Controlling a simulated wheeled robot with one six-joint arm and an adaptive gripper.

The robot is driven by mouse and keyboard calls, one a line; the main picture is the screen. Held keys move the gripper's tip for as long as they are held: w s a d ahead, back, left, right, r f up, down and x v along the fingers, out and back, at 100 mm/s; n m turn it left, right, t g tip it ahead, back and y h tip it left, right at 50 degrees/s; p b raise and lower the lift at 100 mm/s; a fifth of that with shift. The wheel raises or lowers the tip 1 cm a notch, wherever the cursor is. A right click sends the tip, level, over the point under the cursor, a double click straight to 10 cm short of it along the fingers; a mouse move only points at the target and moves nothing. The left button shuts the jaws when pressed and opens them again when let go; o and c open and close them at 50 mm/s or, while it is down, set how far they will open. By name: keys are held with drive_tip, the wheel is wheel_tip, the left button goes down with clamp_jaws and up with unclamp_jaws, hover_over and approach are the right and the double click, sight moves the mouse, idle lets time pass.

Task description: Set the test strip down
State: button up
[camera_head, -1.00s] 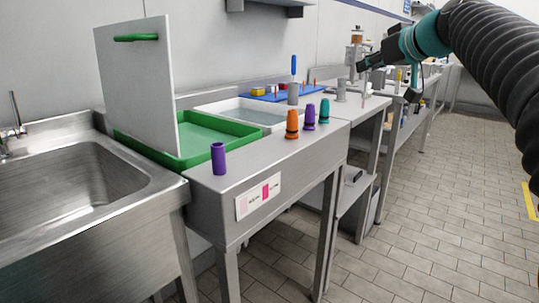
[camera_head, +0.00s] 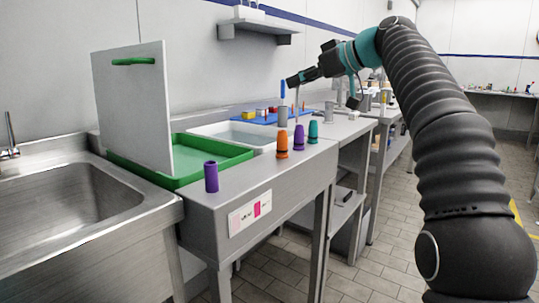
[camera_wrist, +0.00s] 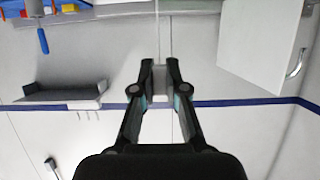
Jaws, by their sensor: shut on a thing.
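My gripper (camera_head: 292,81) is at the upper middle of the head view, above the counter. It is shut on the test strip (camera_head: 296,104), a thin pale piece that hangs down from the fingertips, near the purple and orange cones. In the wrist view my gripper (camera_wrist: 160,75) has its fingertips close together around a pale piece, and the thin strip (camera_wrist: 163,35) extends toward the top edge. In the head view its lower end is hard to tell from the background, so I cannot tell whether it touches anything.
Behind are a white tray (camera_head: 262,148) and a green tray (camera_head: 195,179) with an upright board (camera_head: 133,105). A sink is left.

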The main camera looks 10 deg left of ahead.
drive_tip(key=s+a+f+b, duration=0.6)
drive_tip(key=a+f, duration=0.3)
drive_tip(key=f, duration=0.1)
drive_tip(key=shift+a+f, duration=0.3)
drive_tip(key=shift+f, duration=0.1)
drive_tip(key=shift+f, duration=0.1)
drive_tip(key=shift+f+b, duration=0.15)
drive_tip(key=shift+b, duration=0.25)
drive_tip(key=o, duration=0.7)
